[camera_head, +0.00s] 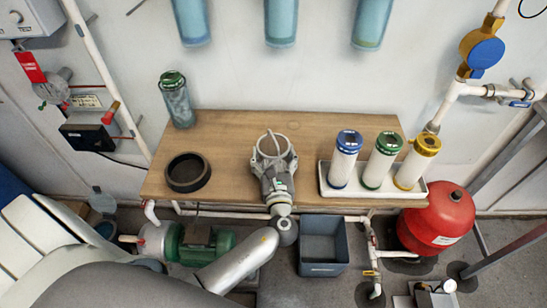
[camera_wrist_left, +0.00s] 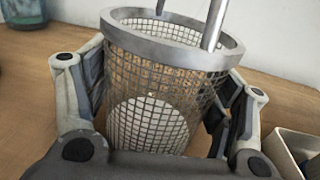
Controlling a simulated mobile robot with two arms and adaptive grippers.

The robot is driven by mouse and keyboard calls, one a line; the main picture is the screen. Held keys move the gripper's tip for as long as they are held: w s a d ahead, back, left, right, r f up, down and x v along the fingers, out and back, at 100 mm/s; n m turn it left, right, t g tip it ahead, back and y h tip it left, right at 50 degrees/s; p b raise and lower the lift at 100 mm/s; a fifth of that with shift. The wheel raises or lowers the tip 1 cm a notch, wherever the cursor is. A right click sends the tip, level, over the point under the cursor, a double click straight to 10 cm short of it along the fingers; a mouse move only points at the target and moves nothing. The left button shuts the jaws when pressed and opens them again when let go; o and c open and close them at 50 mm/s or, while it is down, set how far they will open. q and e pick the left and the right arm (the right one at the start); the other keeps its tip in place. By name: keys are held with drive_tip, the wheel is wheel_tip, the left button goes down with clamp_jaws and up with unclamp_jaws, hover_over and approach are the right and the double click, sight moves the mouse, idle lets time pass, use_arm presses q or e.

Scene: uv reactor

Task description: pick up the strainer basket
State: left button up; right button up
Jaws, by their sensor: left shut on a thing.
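The strainer basket (camera_wrist_left: 165,75) is a grey metal mesh cylinder with a solid rim and a handle rising from it. It fills the middle of the left wrist view. In the head view the basket (camera_head: 272,146) shows small near the middle of the wooden table. My left gripper (camera_head: 274,163) is shut on it, one finger on each side of the mesh below the rim, as the left wrist view (camera_wrist_left: 160,110) also shows. The basket looks roughly upright. Its lower end is hidden, so I cannot tell whether it touches the table. My right gripper is not in view.
A black ring (camera_head: 188,187) lies left on the wooden table (camera_head: 225,140). A green-lidded jar (camera_head: 178,105) stands at the back left. A white tray (camera_head: 325,181) with three filter cartridges is at the right. A grey bin (camera_head: 323,268) stands on the floor in front.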

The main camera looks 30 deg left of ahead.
use_arm(q)
drive_tip(key=shift+c, duration=1.1)
drive_tip(key=shift+r, duration=0.2)
